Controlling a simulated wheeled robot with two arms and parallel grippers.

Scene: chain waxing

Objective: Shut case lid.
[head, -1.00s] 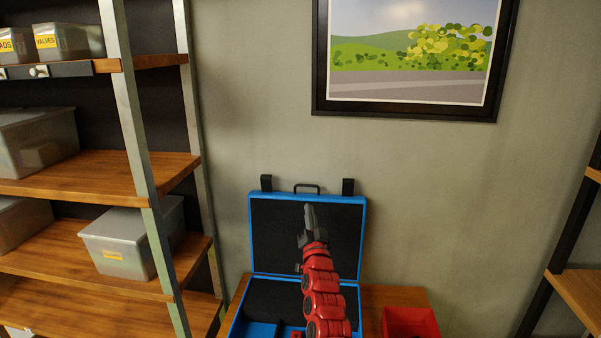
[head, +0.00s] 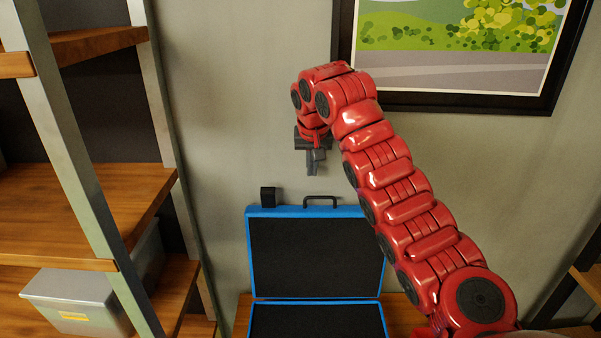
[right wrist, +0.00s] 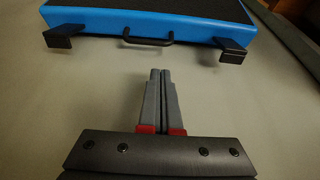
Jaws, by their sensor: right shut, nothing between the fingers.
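The blue case stands open on a wooden table, its lid (head: 318,252) upright against the grey wall, with black foam inside. The case base (head: 318,318) shows in part at the bottom of the head view. On the lid's top edge are a black handle (head: 320,201) and a black latch (head: 268,196); a second latch is hidden behind my right arm in the head view. My right gripper (head: 313,168) is shut and empty, pointing down above the lid. In the right wrist view the gripper (right wrist: 160,78) is apart from the handle (right wrist: 150,40) and the lid's blue edge (right wrist: 110,30). My left gripper is not in view.
A shelf unit (head: 75,180) with wooden boards and a grey bin (head: 85,300) stands at the left. A framed picture (head: 450,100) hangs on the wall behind my right arm. Another shelf (head: 588,285) edges in at the right.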

